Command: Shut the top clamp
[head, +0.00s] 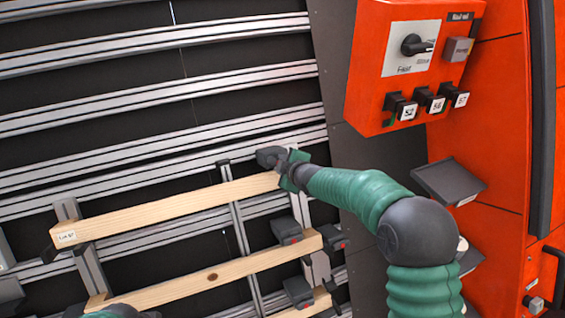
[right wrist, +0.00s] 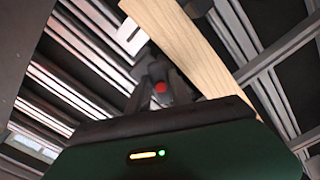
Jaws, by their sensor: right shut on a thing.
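The top clamp, a dark lever with a red spot (right wrist: 160,88), sits between the fingers of my right gripper (right wrist: 168,85) in the right wrist view. In the head view my right gripper (head: 272,158) is at the right end of the top wooden plank (head: 165,212) and largely hides the clamp. The gripper is shut on the clamp. The plank also shows beside the fingers in the right wrist view (right wrist: 190,50). Of my left arm only a green and dark part shows at the bottom edge of the head view; its fingers cannot be made out.
Lower clamps with dark bodies and red marks (head: 287,231) (head: 298,291) sit by the lower planks (head: 205,282). Grey metal rails (head: 160,92) run across behind. A red control box (head: 372,62) with a knob and black buttons hangs at upper right, beside a red cabinet (head: 495,110).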

